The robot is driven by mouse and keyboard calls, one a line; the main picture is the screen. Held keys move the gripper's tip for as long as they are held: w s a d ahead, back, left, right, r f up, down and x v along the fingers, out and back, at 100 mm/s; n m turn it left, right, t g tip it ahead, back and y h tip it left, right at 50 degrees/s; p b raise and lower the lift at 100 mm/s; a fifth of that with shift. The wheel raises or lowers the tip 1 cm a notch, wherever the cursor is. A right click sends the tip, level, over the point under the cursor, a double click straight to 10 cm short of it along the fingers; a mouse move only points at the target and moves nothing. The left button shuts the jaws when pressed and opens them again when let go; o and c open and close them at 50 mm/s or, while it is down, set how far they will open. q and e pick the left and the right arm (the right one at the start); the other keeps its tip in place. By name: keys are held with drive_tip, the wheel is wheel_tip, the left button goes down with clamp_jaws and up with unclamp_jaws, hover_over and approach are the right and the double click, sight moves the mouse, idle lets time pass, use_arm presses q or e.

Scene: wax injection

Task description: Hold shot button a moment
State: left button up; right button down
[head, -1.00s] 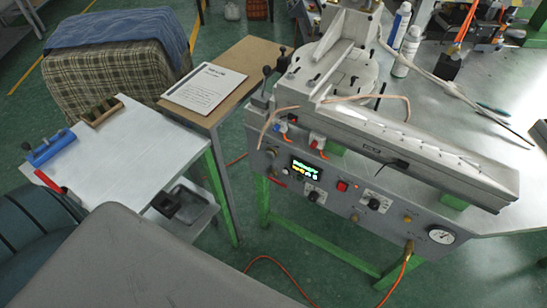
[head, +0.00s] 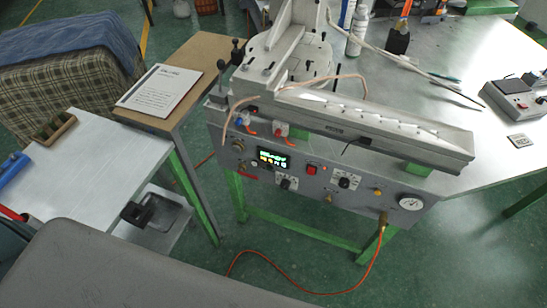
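The wax injection machine (head: 345,118) stands on the metal table, with its grey control panel (head: 225,150) facing me. The panel carries a small lit display (head: 272,158), a red square button (head: 312,170), dials, brass-coloured knobs and a round gauge (head: 411,203). A grey box (head: 512,101) with a red button on top lies at the right on the table. The labels are too small to read, so I cannot tell which control is the shot button. Neither of my grippers shows in the view, and nothing touches the panel.
A wooden side table with a printed sheet (head: 158,90) stands left of the machine. A white worktop (head: 95,165) is further left. A small grey plate (head: 520,141) lies near the table's right edge. An orange hose (head: 290,287) hangs below the panel to the floor.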

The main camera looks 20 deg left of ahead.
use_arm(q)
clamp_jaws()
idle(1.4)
